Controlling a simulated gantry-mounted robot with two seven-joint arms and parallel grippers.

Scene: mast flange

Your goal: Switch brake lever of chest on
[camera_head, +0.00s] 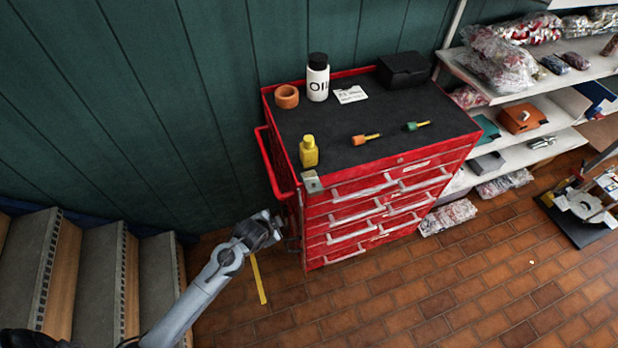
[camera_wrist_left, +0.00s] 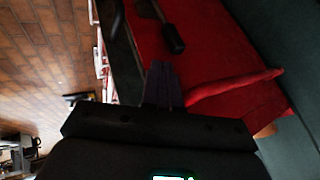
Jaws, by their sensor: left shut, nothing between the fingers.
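The red chest (camera_head: 345,200) stands against the green wall. My left gripper (camera_head: 289,240) is at the lower part of its left side, below the red push handle (camera_head: 270,165). In the left wrist view the fingers (camera_wrist_left: 162,85) are shut and empty, pointing at the red side panel (camera_wrist_left: 215,45). A dark rod with a thicker end, which looks like the brake lever (camera_wrist_left: 174,42), lies just beyond the fingertips. I cannot tell whether they touch. The lever is not clear in the head view. My right gripper is not in view.
The push handle (camera_wrist_left: 235,87) crosses close to the right of my fingers in the left wrist view. Stairs (camera_head: 95,275) stand at the left. A shelf (camera_head: 520,90) is at the right.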

